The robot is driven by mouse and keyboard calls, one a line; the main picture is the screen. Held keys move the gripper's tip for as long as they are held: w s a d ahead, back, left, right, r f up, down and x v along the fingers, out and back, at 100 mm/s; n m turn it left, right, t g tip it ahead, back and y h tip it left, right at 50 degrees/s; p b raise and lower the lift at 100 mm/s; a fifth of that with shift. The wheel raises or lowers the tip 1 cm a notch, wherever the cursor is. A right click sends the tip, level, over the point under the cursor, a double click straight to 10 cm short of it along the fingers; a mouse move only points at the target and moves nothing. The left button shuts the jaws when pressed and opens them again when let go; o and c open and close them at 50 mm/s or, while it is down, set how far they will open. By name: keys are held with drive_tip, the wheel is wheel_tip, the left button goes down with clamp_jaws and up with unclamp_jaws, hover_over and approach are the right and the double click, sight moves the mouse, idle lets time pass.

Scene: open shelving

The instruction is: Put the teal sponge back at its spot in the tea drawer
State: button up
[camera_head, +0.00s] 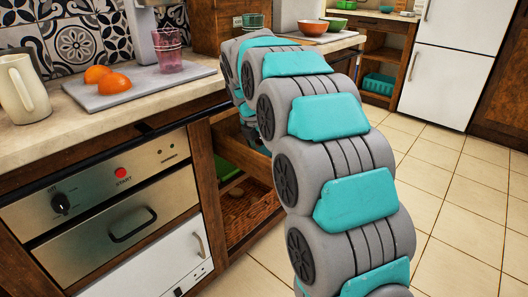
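No teal sponge can be made out in the head view. My arm, grey with teal panels, rises through the middle and bends over toward the counter. A wooden drawer or open compartment (254,222) sits below the counter, right of the oven, with something brown inside. My arm covers its right part. Whether this is the tea drawer cannot be told. A green item (226,160) lies in the space there, partly hidden.
A steel oven (110,215) stands below. A teal basket (379,84) sits on far shelving. The tiled floor (460,215) at right is clear.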

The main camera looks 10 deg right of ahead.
drive_tip(key=v, duration=1.2)
drive_tip(key=shift+r, duration=0.1)
